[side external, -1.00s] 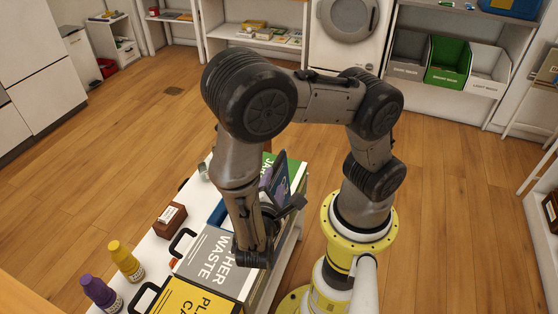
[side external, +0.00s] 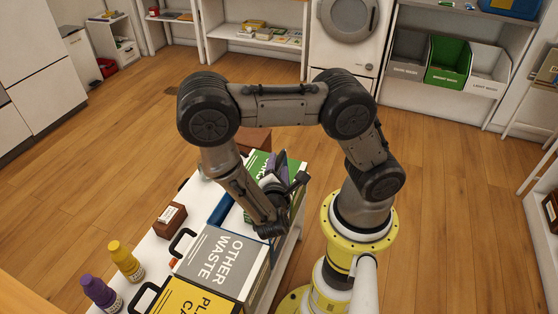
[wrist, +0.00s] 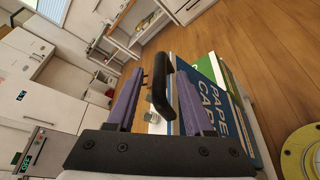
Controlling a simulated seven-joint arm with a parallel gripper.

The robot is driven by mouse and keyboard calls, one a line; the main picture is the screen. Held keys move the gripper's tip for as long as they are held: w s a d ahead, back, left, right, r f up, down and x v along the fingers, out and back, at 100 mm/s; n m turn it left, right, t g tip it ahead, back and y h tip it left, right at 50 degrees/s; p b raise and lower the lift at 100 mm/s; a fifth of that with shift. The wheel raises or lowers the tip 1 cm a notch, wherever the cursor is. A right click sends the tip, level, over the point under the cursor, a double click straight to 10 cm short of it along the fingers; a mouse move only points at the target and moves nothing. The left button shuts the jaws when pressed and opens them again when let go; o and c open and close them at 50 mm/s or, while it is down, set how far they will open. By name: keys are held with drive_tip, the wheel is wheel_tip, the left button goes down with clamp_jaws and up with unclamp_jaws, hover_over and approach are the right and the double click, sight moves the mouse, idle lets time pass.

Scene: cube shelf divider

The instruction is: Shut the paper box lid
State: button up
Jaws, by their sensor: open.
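The paper box lid (wrist: 213,92) is blue with white "PAPER CARD" lettering and fills the right of the wrist view. A black handle (wrist: 160,88) shows between my purple fingers there, with a gap on both sides. My gripper (wrist: 158,88) is open. In the side view my gripper (side external: 283,162) is over the bin row, tilted with its fingers up and away from the camera. A blue edge (side external: 221,210) and a white strip show beside my wrist. My arm hides most of the paper box, so the lid's exact angle cannot be told.
The grey "OTHER WASTE" lid (side external: 213,256) and yellow lid (side external: 190,298) lie flat in front. A green lid (side external: 258,166) is behind. A brown block (side external: 171,219), yellow bottle (side external: 124,260) and purple bottle (side external: 101,293) stand on the white surface at left.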

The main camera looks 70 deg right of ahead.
drive_tip(key=shift+x, duration=1.5)
clamp_jaws()
idle(0.4)
